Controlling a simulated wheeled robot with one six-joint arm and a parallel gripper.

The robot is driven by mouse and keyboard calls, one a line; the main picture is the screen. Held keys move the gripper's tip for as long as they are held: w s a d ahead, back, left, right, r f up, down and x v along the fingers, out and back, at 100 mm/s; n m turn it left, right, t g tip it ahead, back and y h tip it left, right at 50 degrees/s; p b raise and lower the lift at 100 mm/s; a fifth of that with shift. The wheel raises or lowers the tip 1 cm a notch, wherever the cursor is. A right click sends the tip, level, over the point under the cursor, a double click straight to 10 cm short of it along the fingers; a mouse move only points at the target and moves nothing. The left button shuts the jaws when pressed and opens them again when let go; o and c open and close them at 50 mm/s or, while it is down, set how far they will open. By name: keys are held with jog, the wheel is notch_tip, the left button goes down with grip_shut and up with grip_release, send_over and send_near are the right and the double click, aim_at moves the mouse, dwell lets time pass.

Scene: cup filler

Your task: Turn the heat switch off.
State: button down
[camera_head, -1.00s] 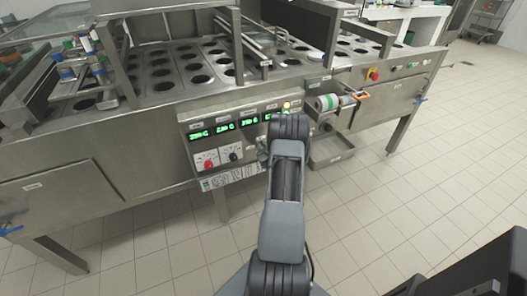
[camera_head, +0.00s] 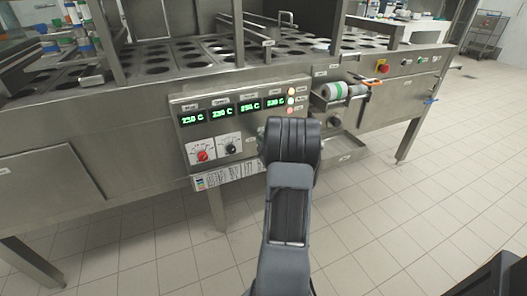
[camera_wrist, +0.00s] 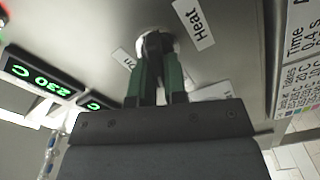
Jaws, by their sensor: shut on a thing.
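The heat switch (camera_wrist: 153,40) is a dark knob on the steel panel, beside a white label reading "Heat" (camera_wrist: 194,22) in the wrist view. My gripper (camera_wrist: 157,58) has green fingers closed around this knob; the fingers hide part of it, and its exact turn position is hard to read. In the head view my arm covers the gripper and the knob it holds. A red knob (camera_head: 203,155) and a black knob (camera_head: 231,149) show on the panel left of my arm.
Green displays (camera_head: 222,113) read about 230 C above the knobs. Indicator lights (camera_head: 291,101) glow at their right. A film roll (camera_head: 343,91) and a red emergency button (camera_head: 382,66) are further right. A printed sheet (camera_wrist: 300,60) hangs beside the knob in the wrist view. Tiled floor lies open at right.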

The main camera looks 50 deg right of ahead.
jog(key=n+b, duration=0.2)
jog(key=b, duration=0.1)
jog(key=n+b, duration=0.2)
jog(key=b, duration=0.2)
jog(key=shift+a+f+n, duration=0.1)
jog(key=shift+f+n, duration=0.2)
jog(key=shift+f, duration=0.1)
jog(key=shift+r, duration=0.15)
jog(key=c, duration=1.2)
grip_release()
jog(key=shift+o, duration=0.2)
jog(key=p+v, duration=0.2)
jog(key=v, duration=1.1)
jog(key=shift+s, duration=0.35)
jog(key=shift+a, duration=0.1)
